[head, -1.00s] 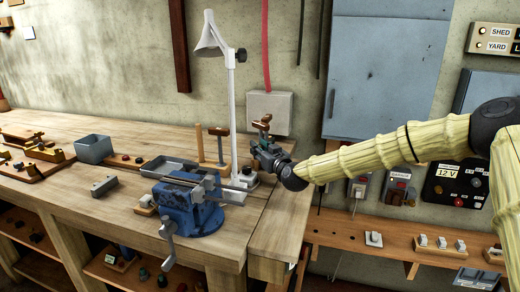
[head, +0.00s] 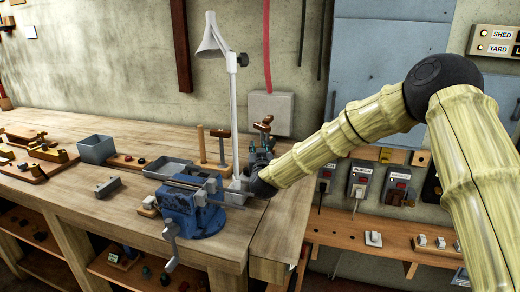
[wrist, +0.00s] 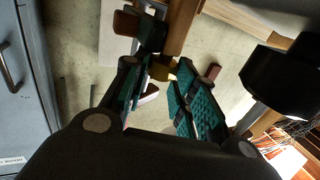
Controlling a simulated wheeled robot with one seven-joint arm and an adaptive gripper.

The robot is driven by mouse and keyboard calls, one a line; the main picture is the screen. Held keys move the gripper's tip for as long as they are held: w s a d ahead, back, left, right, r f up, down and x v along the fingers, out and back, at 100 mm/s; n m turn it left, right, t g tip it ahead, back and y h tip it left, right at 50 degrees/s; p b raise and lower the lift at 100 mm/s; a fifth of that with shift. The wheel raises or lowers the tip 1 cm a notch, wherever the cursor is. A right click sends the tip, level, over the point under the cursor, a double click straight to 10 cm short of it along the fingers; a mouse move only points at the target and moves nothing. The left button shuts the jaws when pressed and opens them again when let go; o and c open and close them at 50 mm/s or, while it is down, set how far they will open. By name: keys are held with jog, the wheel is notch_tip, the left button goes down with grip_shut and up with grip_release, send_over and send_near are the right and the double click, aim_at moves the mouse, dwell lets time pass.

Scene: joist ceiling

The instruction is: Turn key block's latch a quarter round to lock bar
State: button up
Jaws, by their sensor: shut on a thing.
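My gripper (head: 262,152) is at the right end of the workbench, beside the lamp post.
A blue vise (head: 190,210) stands close on the left, at the bench front. The white lamp (head: 229,120) rises just beside my gripper. A grey tray (head: 167,167) and bin (head: 96,149) lie further left. Grey cabinets (head: 385,80) hang on the wall at right.

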jog(key=shift+a+r+m+h, duration=0.15)
jog(key=shift+m+h, duration=0.55)
jog(key=shift+h, duration=0.4)
jog(key=o, duration=1)
jog(key=shift+d+f+n+y, duration=0.15)
jog(key=shift+n+y, duration=0.2)
jog(key=shift+y, duration=0.2)
jog(key=shift+d+f+n+y, duration=0.15)
jog(key=shift+n+y, duration=0.2)
jog(key=shift+y, duration=0.2)
jog(key=shift+w+d+r+n+g+y+b, duration=0.1)
jog(key=shift+n+g+y+b, duration=0.35)
jog(key=shift+n+y, duration=0.7)
jog(key=shift+d+n+g+y+b, duration=0.1)
jog(key=shift+n+g+y+b, duration=0.35)
jog(key=shift+y, duration=1.2)
jog(key=shift+d+n+y+b, duration=0.1)
jog(key=shift+n+y+b, duration=0.2)
jog(key=shift+n+y, duration=0.25)
